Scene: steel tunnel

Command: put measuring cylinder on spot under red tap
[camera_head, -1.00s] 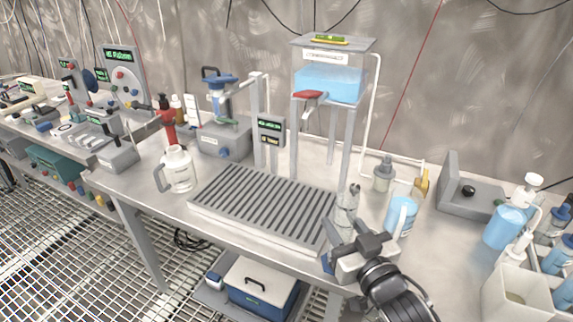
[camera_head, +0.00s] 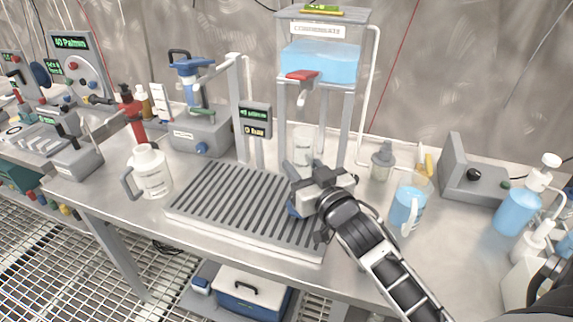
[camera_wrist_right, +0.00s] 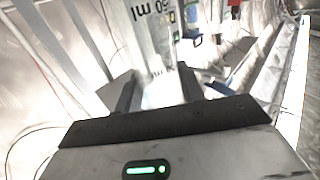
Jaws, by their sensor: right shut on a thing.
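The measuring cylinder (camera_head: 303,146) is clear with dark markings. It stands out past my right gripper (camera_head: 304,178), below the red tap (camera_head: 302,75) of the blue water tank. In the right wrist view the cylinder (camera_wrist_right: 150,40) is between the fingers of my right gripper (camera_wrist_right: 155,92), which is shut on it. The gripper hides its base in the head view, so I cannot tell whether it touches the surface. The slatted grey drain tray (camera_head: 225,205) lies under and left of the gripper. My left gripper is not in view.
The blue water tank (camera_head: 320,62) stands on grey legs around the space under the tap. A white jug (camera_head: 150,172) is left of the tray. A blue-filled beaker (camera_head: 407,205) is close to the right of my right arm. A display post (camera_head: 255,120) stands left of the tank.

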